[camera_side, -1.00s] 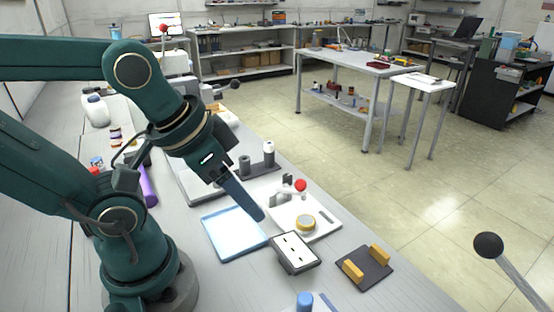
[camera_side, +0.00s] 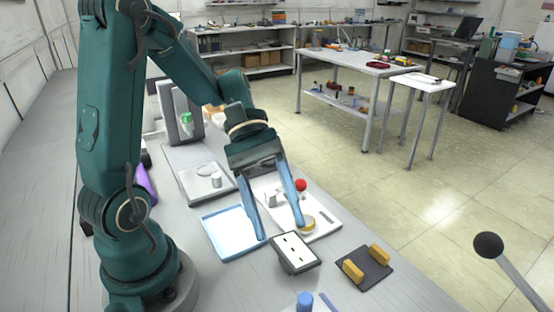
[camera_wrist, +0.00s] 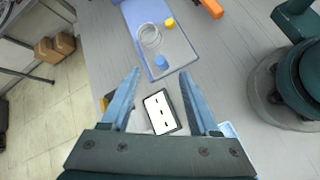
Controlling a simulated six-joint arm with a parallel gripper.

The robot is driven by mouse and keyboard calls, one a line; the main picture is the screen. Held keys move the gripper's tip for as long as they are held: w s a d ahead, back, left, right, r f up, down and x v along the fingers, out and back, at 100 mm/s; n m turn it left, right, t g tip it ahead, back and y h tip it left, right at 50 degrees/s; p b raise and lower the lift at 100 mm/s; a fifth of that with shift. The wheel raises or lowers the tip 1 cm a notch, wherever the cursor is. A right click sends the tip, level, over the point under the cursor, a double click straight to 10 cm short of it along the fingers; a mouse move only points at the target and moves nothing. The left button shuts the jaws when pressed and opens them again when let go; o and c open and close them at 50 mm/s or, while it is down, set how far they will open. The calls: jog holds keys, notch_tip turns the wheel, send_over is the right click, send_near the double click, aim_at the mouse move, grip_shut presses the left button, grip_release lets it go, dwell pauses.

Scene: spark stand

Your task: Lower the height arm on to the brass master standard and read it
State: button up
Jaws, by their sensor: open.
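A white base plate (camera_side: 324,232) lies right of centre on the bench in the side view. On it are a round brass-coloured piece (camera_side: 309,223), perhaps the master standard, and a red ball knob (camera_side: 301,185), perhaps on the height arm. A gripper finger partly covers the brass piece and the mechanism by the knob, so I cannot tell whether they touch. My gripper (camera_side: 280,231) is open, fingers pointing down and spread, above the plate's left part. In the wrist view, my gripper (camera_wrist: 160,76) is empty between its fingers. A white dark-edged panel with slots (camera_side: 295,253) stands in front; it also shows below the fingertips (camera_wrist: 159,112).
A blue-rimmed tray (camera_side: 232,234) lies left of the plate. A dark mat (camera_side: 365,268) with two yellow blocks lies at the front right. A grey-white board (camera_side: 204,186) with a small cylinder lies behind the tray. A blue cylinder (camera_side: 305,300) is at the front edge.

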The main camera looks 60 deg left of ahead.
aim_at(296, 181)
jog(key=w+a+f+n+t+h, duration=0.1)
jog(key=w+a+n+t+h, duration=0.1)
jog(key=n, duration=0.3)
jog(key=w+a+f+n+t+h, duration=0.1)
jog(key=w+a+n+t, duration=0.3)
jog(key=a+t, duration=0.1)
jog(key=w+a+f+n+t+h, duration=0.2)
jog(key=w+a+n+t, duration=0.1)
jog(key=n+t, duration=0.1)
jog(key=shift+w+a+n+h, duration=0.25)
jog(key=shift+a+n+h, duration=0.1)
jog(key=shift+n, duration=0.45)
jog(key=shift+w+f+n, duration=0.1)
jog(key=shift+f+n, duration=0.2)
jog(key=shift+w+d+f, duration=0.1)
jog(key=shift+x, duration=2.35)
grip_shut()
